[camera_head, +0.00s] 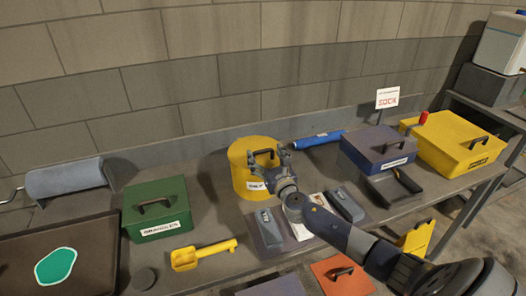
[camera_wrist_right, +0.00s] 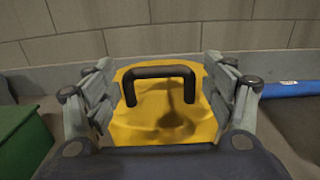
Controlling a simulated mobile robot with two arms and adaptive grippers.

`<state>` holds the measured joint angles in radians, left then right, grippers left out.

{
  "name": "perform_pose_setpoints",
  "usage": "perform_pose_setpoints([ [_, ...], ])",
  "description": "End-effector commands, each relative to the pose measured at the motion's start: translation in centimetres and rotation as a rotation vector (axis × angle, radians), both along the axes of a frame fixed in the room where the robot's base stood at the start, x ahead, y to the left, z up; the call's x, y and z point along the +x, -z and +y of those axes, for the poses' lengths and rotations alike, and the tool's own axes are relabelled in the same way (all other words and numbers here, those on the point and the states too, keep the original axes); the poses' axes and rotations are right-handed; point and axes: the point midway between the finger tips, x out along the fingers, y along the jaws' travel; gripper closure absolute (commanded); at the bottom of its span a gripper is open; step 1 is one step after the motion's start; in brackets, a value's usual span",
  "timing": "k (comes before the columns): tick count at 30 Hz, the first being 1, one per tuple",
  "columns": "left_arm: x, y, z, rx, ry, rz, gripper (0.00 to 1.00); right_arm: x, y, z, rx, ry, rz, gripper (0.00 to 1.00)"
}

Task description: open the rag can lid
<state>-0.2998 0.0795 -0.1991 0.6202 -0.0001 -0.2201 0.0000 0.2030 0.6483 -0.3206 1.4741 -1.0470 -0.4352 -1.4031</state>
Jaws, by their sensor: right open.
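The rag can is a round yellow can (camera_head: 240,180) with a black handle on its lid and a white label, standing at the back of the bench against the wall. In the right wrist view its yellow lid (camera_wrist_right: 150,125) and black handle (camera_wrist_right: 157,72) sit between the fingers. The lid looks shut. My right gripper (camera_head: 265,160) is open and empty in front of and over the can, its fingers apart on either side of the handle in view. I cannot tell how near the fingers are to the handle. My left gripper is not in view.
A green box (camera_head: 157,207) stands left of the can, with a yellow scoop (camera_head: 203,254) in front. A blue cylinder (camera_head: 318,139) lies behind right. A purple box (camera_head: 377,147) and a yellow box (camera_head: 455,143) stand to the right. Grey blocks (camera_head: 269,230) lie near my right arm.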

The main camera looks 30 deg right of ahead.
Motion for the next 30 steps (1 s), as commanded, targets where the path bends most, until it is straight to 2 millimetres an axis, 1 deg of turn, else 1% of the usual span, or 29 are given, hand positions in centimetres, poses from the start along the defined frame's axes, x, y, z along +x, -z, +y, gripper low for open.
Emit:
perform_pose_setpoints([
  [1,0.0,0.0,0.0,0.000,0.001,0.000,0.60,0.7,0.0,-0.1,0.002,0.000,-0.001,0.24],
  [6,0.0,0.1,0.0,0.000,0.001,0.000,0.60,2.0,0.0,-0.4,0.000,0.000,-0.001,0.24],
  [10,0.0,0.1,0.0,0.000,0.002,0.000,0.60,2.4,0.0,-0.5,0.001,-0.001,0.000,0.24],
  [18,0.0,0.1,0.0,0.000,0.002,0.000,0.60,2.5,0.0,-0.5,0.001,-0.001,0.000,0.24],
  [20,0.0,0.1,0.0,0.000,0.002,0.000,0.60,2.5,0.0,-0.5,0.001,-0.001,0.000,0.37],
  [21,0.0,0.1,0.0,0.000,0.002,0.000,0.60,2.5,0.0,-0.5,0.001,-0.001,0.000,0.46],
  [25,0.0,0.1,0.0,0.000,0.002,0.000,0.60,2.5,0.0,-0.6,0.001,0.000,0.000,0.75],
  [30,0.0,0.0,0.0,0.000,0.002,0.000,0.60,2.5,-0.2,-0.8,0.000,0.001,-0.001,0.75],
])
